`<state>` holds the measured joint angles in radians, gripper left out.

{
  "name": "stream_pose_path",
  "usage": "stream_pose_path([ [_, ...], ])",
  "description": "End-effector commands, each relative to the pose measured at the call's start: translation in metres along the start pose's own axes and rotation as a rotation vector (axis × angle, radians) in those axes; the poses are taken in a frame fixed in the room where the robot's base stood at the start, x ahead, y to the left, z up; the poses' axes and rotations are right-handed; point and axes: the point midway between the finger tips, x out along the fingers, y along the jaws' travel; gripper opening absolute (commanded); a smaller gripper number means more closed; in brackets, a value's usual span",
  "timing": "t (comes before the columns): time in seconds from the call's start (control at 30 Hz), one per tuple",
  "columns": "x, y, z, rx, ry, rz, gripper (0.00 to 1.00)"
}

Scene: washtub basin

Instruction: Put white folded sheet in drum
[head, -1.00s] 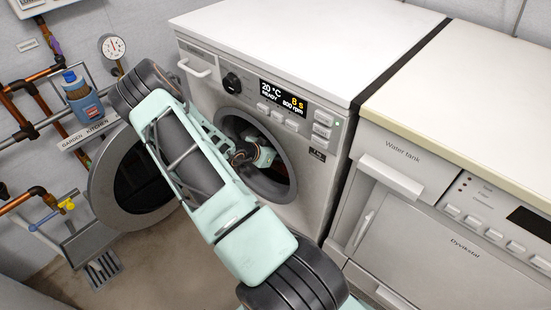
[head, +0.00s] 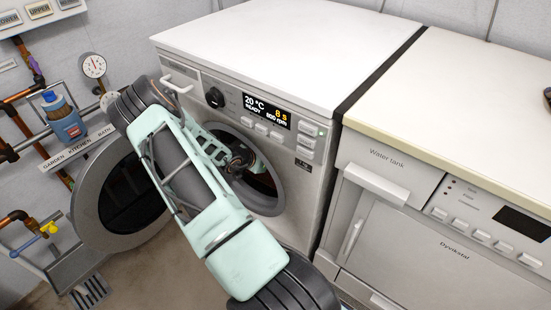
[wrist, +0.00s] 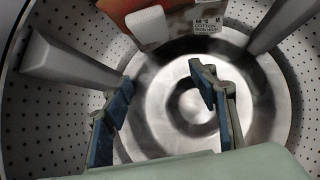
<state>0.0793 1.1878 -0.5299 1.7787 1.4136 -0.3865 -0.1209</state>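My gripper (wrist: 163,90) is inside the washing machine drum in the wrist view. Its two blue-padded fingers are apart, with nothing between them. The drum (wrist: 262,85) has a perforated wall, grey paddles and a shiny round back. At the top of the wrist view, a white cloth-like piece with a printed cotton label (wrist: 207,20) lies beside an orange patch. I cannot tell if this is the white folded sheet, and it is apart from the fingers. In the head view my arm reaches through the door opening and the fingers are hidden.
The round washer door (head: 88,205) hangs open to the left, behind my arm. A dryer (head: 425,240) stands close on the right.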

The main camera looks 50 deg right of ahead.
Motion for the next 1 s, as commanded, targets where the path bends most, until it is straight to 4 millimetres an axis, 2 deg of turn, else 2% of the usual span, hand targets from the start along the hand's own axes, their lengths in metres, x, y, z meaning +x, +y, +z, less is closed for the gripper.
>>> stream_pose_path([
  [0.33,-0.005,-0.001,0.0,0.001,0.0,-0.001,0.56],
  [0.7,-0.06,-0.001,0.0,0.002,-0.001,-0.002,0.56],
  [0.83,-0.071,-0.001,0.0,0.0,0.0,-0.001,0.56],
  [1.0,-0.075,0.0,0.0,0.001,0.0,0.0,0.56],
])
